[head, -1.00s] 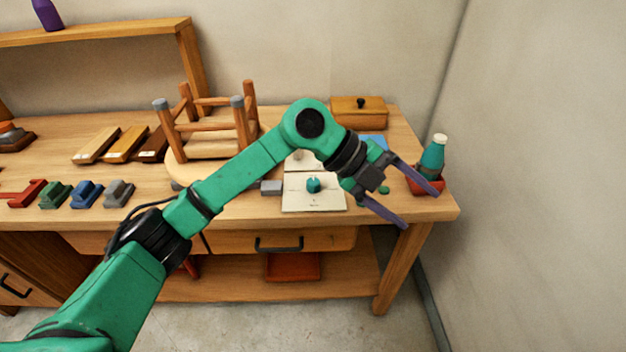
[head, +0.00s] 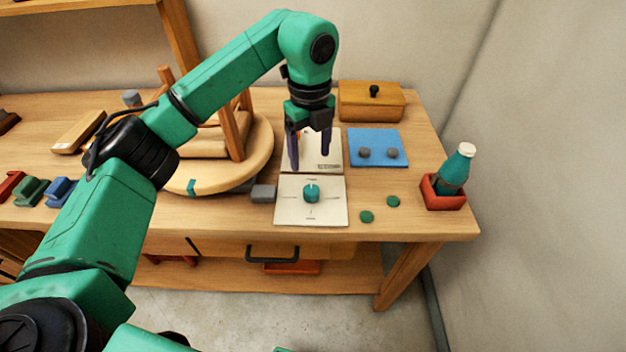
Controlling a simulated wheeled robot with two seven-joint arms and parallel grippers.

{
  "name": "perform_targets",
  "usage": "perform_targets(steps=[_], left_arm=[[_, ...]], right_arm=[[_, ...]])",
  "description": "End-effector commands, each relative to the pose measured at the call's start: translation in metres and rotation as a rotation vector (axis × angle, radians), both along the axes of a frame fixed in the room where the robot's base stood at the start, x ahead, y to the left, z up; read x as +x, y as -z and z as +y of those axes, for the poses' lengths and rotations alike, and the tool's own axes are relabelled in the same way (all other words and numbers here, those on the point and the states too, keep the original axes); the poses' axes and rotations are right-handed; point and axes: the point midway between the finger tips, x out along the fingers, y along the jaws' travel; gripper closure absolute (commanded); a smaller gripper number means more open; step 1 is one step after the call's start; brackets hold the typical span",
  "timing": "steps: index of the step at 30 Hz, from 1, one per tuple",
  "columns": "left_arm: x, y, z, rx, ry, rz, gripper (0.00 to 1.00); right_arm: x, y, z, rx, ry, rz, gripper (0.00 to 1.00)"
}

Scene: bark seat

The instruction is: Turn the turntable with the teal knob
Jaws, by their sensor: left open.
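The teal knob (head: 311,194) stands on a cream plate (head: 333,214) with small marks around it, near the table's front edge. The round wooden turntable (head: 256,150) lies to the left, with a teal mark (head: 191,186) on its front rim. An upturned wooden stool (head: 234,128) sits on it, partly hidden by my left arm. My left gripper (head: 308,162) is open and empty, fingers pointing down, over the second cream plate (head: 331,158) behind the knob. It is apart from the knob. My right gripper is not in view.
A grey block (head: 263,194) sits between turntable and knob plate. A blue mat (head: 378,159) with grey pieces, green discs (head: 366,216), a bottle (head: 456,170) in a red holder (head: 443,199) and a lidded wooden box (head: 371,102) lie to the right. Coloured blocks stand left.

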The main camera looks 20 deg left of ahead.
Motion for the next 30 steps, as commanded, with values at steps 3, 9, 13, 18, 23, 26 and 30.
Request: perform_targets(steps=[3,9,13,18,23,26,30], left_arm=[[-0.001,0.031,0.001,0.002,0.000,0.007,0.22],[-0.001,0.083,0.000,-0.001,0.001,0.006,0.22],[0.000,0.106,0.000,-0.002,0.001,0.004,0.22],[0.000,0.117,0.000,-0.001,0.002,0.000,0.22],[0.000,0.117,0.000,-0.001,0.002,0.000,0.22],[0.000,0.117,0.000,-0.002,0.002,0.001,0.57],[0.000,0.116,-0.001,-0.002,0.002,0.001,1.00]], right_arm=[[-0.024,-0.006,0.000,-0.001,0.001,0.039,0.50],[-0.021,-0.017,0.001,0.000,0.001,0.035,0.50],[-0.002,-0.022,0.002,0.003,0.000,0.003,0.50],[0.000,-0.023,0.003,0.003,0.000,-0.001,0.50],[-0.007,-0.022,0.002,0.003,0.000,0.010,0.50],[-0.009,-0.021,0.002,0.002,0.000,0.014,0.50],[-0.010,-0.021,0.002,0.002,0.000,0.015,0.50]])
